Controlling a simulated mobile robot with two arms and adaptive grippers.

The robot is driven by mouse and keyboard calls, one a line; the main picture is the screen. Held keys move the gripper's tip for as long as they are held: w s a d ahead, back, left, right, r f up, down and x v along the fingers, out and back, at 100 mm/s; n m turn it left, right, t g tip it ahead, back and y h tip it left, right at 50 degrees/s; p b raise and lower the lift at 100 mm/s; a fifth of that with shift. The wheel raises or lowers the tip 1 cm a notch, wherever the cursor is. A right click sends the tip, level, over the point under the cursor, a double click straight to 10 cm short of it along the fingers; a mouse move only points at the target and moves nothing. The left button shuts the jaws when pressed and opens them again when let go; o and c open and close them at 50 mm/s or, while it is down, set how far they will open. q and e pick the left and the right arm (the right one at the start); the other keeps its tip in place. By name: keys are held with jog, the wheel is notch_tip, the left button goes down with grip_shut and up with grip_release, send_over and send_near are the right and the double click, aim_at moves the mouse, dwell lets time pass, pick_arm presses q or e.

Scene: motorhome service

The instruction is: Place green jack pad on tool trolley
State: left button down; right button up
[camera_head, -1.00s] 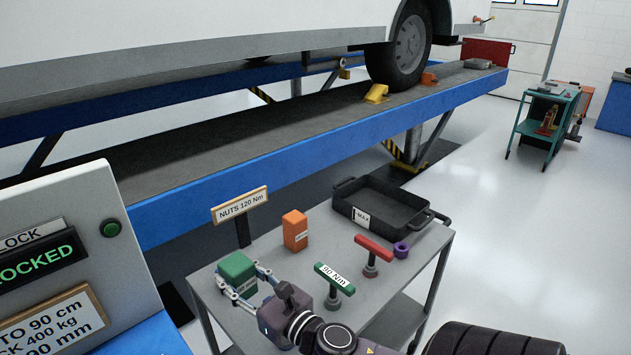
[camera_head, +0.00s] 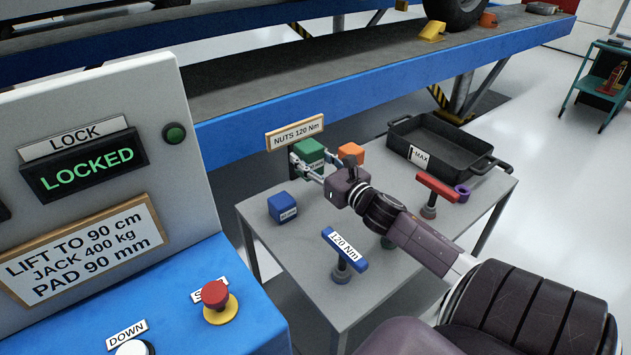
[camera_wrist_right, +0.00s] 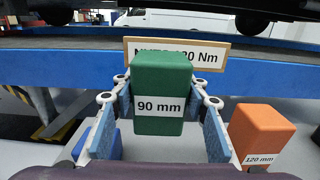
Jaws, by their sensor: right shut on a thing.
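The green jack pad (camera_head: 309,151) is a block labelled 90 mm. My right gripper (camera_head: 312,168) is shut on it. In the right wrist view the pad (camera_wrist_right: 158,85) stands upright between the two fingers. In the head view it appears over the back edge of a grey tool table (camera_head: 310,235), beside the NUTS 120 Nm sign. I cannot tell whether its bottom touches the table. A teal trolley (camera_head: 600,87) stands on the floor at the far right. I cannot tell which of the two is the tool trolley. My left gripper is out of view.
An orange pad (camera_head: 350,153) and a blue pad (camera_head: 284,209) stand on the table near the green one. A black tray (camera_head: 445,150), a red-handled tool (camera_head: 437,188) and a blue 120 Nm tool (camera_head: 345,250) also occupy it. A control console (camera_head: 110,180) is at left.

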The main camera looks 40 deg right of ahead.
notch_tip(320, 180, down, 10)
jog(key=shift+r+b, duration=0.1)
jog(key=shift+b, duration=0.2)
jog(key=o, duration=1.1)
jog(key=s, duration=0.4)
jog(key=s+a, duration=0.1)
jog(key=s, duration=0.3)
jog(key=s+b, duration=0.1)
jog(key=s, duration=0.3)
jog(key=shift+a, duration=0.2)
